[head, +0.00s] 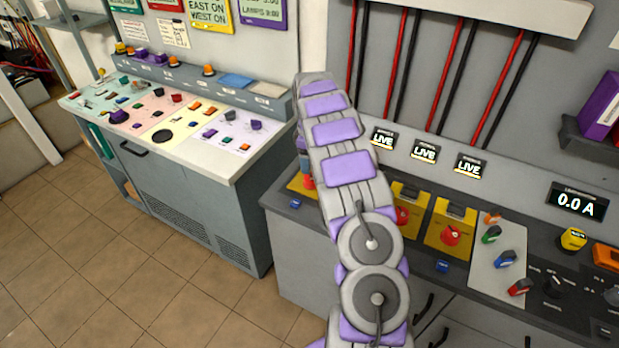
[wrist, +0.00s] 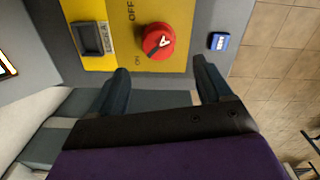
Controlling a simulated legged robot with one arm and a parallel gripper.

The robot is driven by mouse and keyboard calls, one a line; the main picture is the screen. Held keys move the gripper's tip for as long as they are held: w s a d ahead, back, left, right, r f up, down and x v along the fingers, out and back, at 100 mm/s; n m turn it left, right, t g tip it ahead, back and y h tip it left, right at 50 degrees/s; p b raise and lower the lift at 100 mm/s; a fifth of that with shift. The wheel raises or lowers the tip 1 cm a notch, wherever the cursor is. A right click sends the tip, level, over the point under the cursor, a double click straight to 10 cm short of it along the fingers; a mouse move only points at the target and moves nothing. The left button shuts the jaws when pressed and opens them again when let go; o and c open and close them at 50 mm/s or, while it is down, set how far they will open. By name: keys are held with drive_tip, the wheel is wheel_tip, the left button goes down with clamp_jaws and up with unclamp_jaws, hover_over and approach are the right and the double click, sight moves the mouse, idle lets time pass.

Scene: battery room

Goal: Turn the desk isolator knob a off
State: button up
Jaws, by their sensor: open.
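In the wrist view a red isolator knob (wrist: 158,42) sits on a yellow plate (wrist: 120,60) marked OFF and ON. Beside it are a dark square part (wrist: 89,40) and a small label whose text is hard to read. My gripper (wrist: 160,84) is open, with one dark finger at each side below the knob in the picture. The knob lies ahead, between the lines of the fingers, and nothing is held.
Two more yellow plates with red knobs (head: 403,215) (head: 450,235) stand to the right on the desk. Above are LIVE signs (head: 424,153) and a 0.0 A display (head: 577,201). A blue tag (wrist: 219,41) is near the plate. Another console (head: 170,120) stands left; tiled floor is clear.

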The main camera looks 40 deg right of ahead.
sight(310, 177)
drive_tip(key=f, duration=0.4)
drive_tip(key=f+b, duration=0.1)
drive_tip(key=f, duration=0.1)
drive_tip(key=shift+d+f, duration=0.25)
drive_tip(key=shift+d, duration=0.05)
drive_tip(key=shift+w+a+f, duration=0.1)
drive_tip(key=shift+f, duration=0.7)
drive_tip(key=shift+c, duration=0.4)
drive_tip(key=c, duration=1)
drive_tip(key=shift+o, duration=0.2)
drive_tip(key=shift+r, duration=0.1)
